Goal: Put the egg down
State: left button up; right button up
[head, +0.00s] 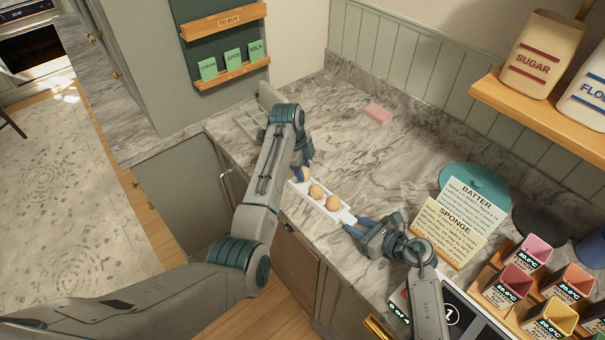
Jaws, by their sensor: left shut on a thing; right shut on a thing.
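A white egg tray (322,210) lies at the counter's front edge and holds two brown eggs, a middle one (316,191) and a right one (333,202). A third brown egg (304,174) is at the tray's left end, partly hidden by my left gripper (303,172). My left gripper is shut on this egg; I cannot tell whether the egg touches the tray. My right gripper (352,225) is shut on the right end of the tray.
A pink sponge (378,113) lies on the marble counter (345,140) behind. A grey rack (250,122) is behind my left arm. Recipe cards (447,232), a teal disc (462,178) and coloured cups (530,254) crowd the right. The counter's middle is clear.

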pick_arm(q)
jog(key=shift+f, duration=1.3)
jog(key=shift+f, duration=0.1)
jog(key=o, duration=0.7)
jog(key=r, duration=0.4)
jog(key=a+r, duration=0.1)
jog(key=r, duration=0.3)
jog(key=a+r, duration=0.1)
jog(key=r, duration=0.3)
jog(key=shift+s+a, duration=0.15)
jog(key=shift+s, duration=0.15)
pick_arm(e)
jog(key=o, duration=1.1)
jog(key=shift+c, duration=0.2)
